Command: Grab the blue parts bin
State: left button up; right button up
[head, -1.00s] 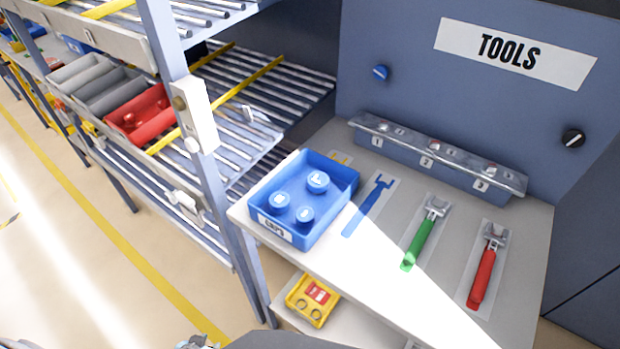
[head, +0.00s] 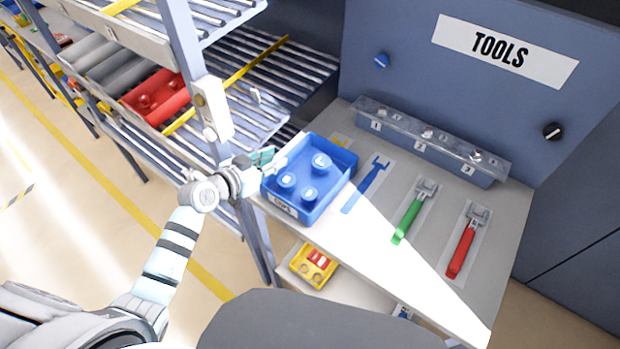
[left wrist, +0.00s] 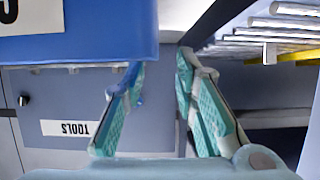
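The blue parts bin (head: 330,190) sits on the left end of the light workbench in the head view, with several round blue caps inside and a label on its front. It also fills the upper left of the left wrist view (left wrist: 90,38). My left gripper (head: 274,156) is beside the bin's left wall in the head view. In the left wrist view its teal fingers (left wrist: 160,66) are apart, with the bin's edge close to the fingertips. I cannot tell whether they touch it. My right gripper is not in view.
A blue wrench outline (head: 366,187), a green-handled tool (head: 408,222) and a red-handled tool (head: 462,250) lie right of the bin. A rack post with a white box (head: 213,108) stands close left of my gripper. A yellow bin (head: 313,264) is on the lower shelf.

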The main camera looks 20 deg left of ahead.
pick_arm(q)
jog(key=x, duration=0.4)
jog(key=shift+s+d+f, duration=0.1)
jog(key=shift+s+d, duration=0.05)
jog(key=shift+s, duration=0.1)
grip_shut()
